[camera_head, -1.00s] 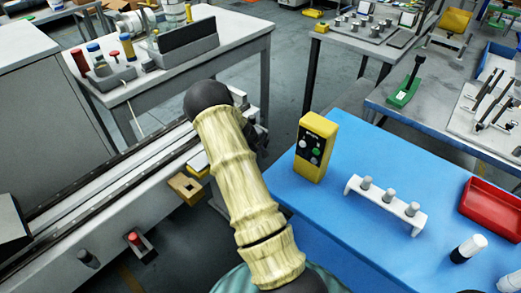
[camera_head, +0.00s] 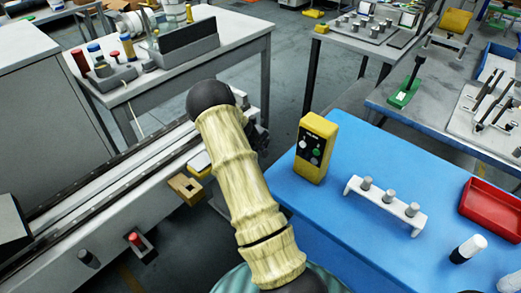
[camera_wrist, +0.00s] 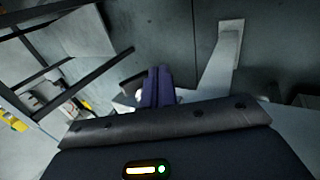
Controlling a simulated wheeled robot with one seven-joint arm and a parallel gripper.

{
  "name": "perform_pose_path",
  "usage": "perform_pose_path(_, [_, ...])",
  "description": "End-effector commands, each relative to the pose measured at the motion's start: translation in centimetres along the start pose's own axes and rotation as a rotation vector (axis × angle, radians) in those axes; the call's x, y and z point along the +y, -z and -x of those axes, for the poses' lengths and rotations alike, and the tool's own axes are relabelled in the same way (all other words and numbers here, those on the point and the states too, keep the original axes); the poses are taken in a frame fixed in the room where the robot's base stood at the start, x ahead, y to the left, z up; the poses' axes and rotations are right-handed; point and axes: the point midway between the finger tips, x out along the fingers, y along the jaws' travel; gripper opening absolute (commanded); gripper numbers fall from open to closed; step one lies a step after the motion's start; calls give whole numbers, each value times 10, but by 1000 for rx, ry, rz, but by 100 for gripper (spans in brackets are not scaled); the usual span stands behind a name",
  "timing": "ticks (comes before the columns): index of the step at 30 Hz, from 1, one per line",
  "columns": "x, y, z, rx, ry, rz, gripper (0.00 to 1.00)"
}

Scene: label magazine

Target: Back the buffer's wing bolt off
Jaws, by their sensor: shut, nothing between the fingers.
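My gripper (camera_wrist: 158,87) shows in the wrist view as two dark blue fingers pressed together, with nothing between them. Pale parts (camera_wrist: 128,100) lie right by the fingertips; I cannot tell whether they touch. I cannot make out the buffer or its wing bolt for certain in either view. In the head view my arm in its tan sleeve crosses the middle and hides most of the gripper and what is around it.
A long rail machine (camera_head: 95,215) runs along the left. A blue-topped table (camera_head: 345,225) on the right carries a yellow button box (camera_head: 314,147), a white peg rack (camera_head: 385,204) and a red tray (camera_head: 492,212). A grey bench (camera_head: 235,40) stands behind. Floor shows between them.

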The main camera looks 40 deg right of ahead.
Motion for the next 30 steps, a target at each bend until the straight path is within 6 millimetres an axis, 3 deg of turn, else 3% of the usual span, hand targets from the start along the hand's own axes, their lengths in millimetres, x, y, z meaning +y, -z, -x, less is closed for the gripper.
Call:
perform_pose_path(10, [16, -2, -3, 0, -5, -6, 0])
perform_pose_path(19, [18, 1, 1, 6, -11, -5, 0])
perform_pose_path(25, [3, 3, 9, 4, -6, -1, 0])
perform_pose_path(30, [-26, 3, 20, -5, 6, -1, 0])
